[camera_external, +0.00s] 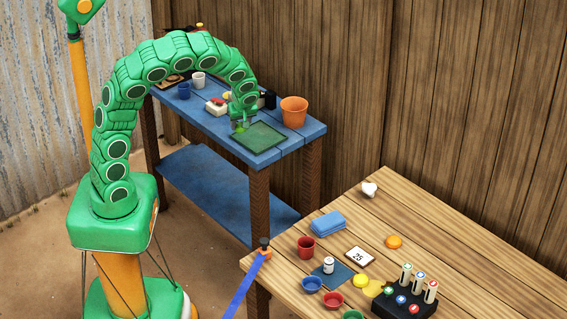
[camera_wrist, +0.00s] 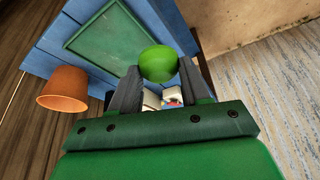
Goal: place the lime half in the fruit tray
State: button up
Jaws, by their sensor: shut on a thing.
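My gripper (camera_wrist: 160,84) is shut on the lime half (camera_wrist: 158,63), a round green piece between the two dark fingers in the wrist view. In the external view my gripper (camera_external: 240,124) is small at the end of my curved green arm, by the left edge of the fruit tray. The fruit tray (camera_external: 262,138) is a flat green rectangle on the blue table. It also shows in the wrist view (camera_wrist: 110,42), beyond the fingers and to the left. The lime half appears held above the table; its exact height over the tray's edge cannot be told.
An orange pot (camera_external: 294,112) stands behind the tray on the blue table (camera_external: 212,124). A blue cup (camera_external: 184,91), a white cup (camera_external: 198,80) and a red-and-white item (camera_external: 215,106) stand to the left. A wooden table (camera_external: 450,230) with several items is at the front right.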

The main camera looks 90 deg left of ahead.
send_over(257, 144)
jog(key=d, duration=0.1)
jog(key=shift+w+f, duration=0.15)
jog(key=shift+f, duration=1.6)
jog(key=shift+w+f, duration=0.15)
jog(key=shift+f, duration=3.15)
jog(key=o, duration=1)
jog(key=shift+o, duration=0.2)
jog(key=v, duration=1.2)
